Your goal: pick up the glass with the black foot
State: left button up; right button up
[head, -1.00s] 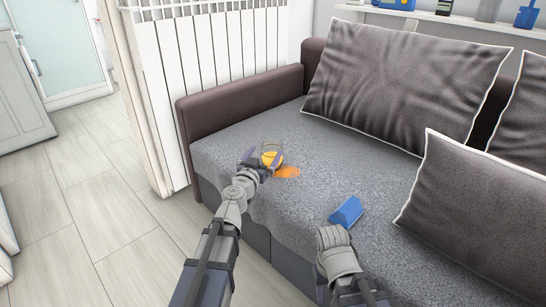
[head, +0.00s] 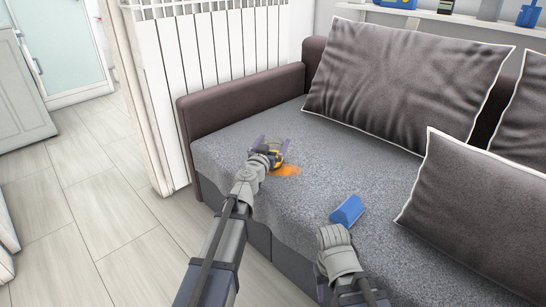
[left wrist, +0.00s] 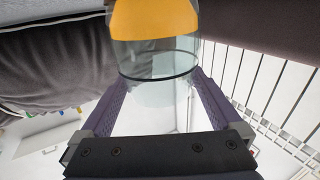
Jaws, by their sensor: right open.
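The glass (head: 277,158) stands on the grey sofa seat near its front left, with orange contents. In the left wrist view the clear glass (left wrist: 155,57) shows the orange part and a thin dark ring; its foot is hidden. My left gripper (head: 272,143) is at the glass and partly covers it in the head view. In the left wrist view its fingers (left wrist: 162,80) are wide apart, one on each side of the glass; whether they touch it is unclear.
A blue block (head: 347,210) lies on the sofa seat (head: 320,150) near the right arm. Dark cushions (head: 405,80) fill the back and right. The brown armrest (head: 240,100) and white radiator (head: 215,50) are at the left.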

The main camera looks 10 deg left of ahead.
pick_arm(q)
grip_shut()
dwell(0.6)
